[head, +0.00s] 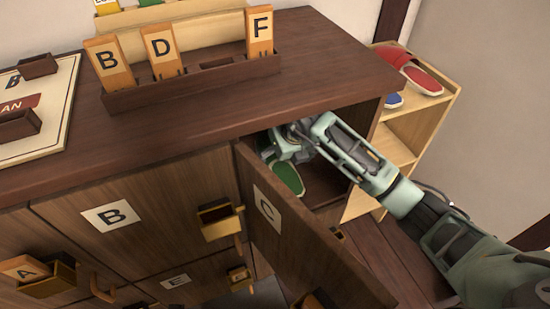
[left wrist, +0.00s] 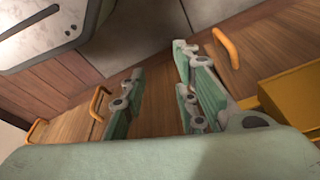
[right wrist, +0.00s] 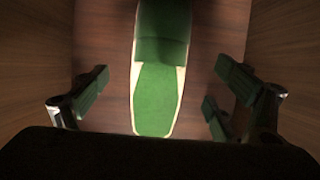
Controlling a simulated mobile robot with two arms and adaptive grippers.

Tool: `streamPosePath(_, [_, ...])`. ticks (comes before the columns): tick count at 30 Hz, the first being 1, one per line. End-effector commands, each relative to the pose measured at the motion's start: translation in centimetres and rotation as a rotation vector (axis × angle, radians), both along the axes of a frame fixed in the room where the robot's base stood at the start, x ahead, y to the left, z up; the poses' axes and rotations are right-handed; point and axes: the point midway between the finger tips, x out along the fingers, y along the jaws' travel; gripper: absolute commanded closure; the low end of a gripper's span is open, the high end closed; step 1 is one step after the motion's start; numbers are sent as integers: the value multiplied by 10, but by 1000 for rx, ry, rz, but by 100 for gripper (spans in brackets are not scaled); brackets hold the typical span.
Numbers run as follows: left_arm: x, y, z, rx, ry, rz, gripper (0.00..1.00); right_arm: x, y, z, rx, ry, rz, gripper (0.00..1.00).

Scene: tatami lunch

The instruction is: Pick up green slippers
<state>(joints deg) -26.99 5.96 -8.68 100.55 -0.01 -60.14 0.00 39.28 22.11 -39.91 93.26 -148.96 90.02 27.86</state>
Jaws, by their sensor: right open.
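A green slipper (head: 287,178) with a pale edge lies inside the open cabinet compartment marked C. In the right wrist view the slipper (right wrist: 158,95) runs lengthwise between the fingers, with a gap on each side; I see only one slipper there. My right gripper (head: 285,150) reaches into the compartment over the slipper and hides part of it. Its fingers (right wrist: 161,78) are apart and touch nothing visible. My left gripper (left wrist: 158,65) is open and empty in front of the wooden drawer fronts; I cannot make it out in the head view.
The open door C (head: 300,245) stands out left of my right arm. The cabinet top (head: 235,115) overhangs the compartment. A shelf (head: 437,105) at the right holds red slippers (head: 412,70) and a blue one (head: 393,100). A letter rack (head: 195,84) stands on the cabinet.

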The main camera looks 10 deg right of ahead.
Motion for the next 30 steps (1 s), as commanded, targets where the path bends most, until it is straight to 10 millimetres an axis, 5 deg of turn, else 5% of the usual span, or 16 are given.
streamPosePath(11, [2,0,7,-1,-2,1,72,28,6,0,1,0,0,11])
streamPosePath(19, [10,0,35,-1,-22,4,72,43,9,-40,2,2,-1,11])
streamPosePath(30, [10,0,42,-1,-22,4,72,47,9,-47,0,0,1,14])
